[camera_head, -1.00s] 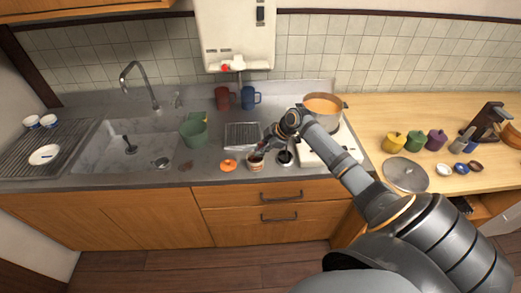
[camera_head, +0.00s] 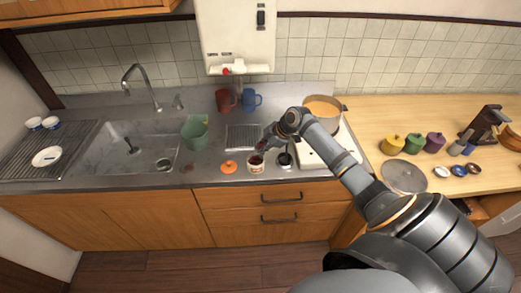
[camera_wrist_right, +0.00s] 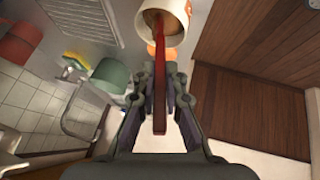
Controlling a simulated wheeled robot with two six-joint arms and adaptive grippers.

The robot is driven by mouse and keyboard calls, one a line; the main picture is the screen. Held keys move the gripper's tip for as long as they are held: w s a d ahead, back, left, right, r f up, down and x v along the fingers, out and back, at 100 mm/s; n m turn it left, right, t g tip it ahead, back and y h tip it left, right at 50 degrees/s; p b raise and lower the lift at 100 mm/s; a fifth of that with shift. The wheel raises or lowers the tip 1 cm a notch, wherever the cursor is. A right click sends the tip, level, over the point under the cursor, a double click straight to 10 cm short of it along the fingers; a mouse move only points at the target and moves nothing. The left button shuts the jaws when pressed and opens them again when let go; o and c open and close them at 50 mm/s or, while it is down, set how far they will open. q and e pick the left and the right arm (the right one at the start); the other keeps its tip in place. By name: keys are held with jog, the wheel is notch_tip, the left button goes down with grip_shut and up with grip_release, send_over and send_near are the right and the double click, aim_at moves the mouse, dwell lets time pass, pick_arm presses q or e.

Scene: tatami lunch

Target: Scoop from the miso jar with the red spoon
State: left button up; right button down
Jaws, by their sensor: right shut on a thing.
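The miso jar (camera_head: 256,168) is a small pale jar standing open near the counter's front edge. It also shows at the top of the right wrist view (camera_wrist_right: 149,22). My right gripper (camera_head: 266,144) is just above and behind it. In the right wrist view, the gripper (camera_wrist_right: 160,78) is shut on the red spoon (camera_wrist_right: 160,105). The spoon's far end reaches into the jar's mouth; its tip and the depth are hard to make out. My left gripper is not in view.
An orange lid (camera_head: 228,167) lies left of the jar. A small dark dish (camera_head: 285,160) stands to its right. A green tub (camera_head: 195,133) is by the sink (camera_head: 100,150). Red (camera_head: 224,100) and blue (camera_head: 249,99) mugs stand behind. A pot (camera_head: 341,107) sits on the stove.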

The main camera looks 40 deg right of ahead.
jog(key=shift+r+p, duration=2.45)
jog(key=shift+r, duration=0.9)
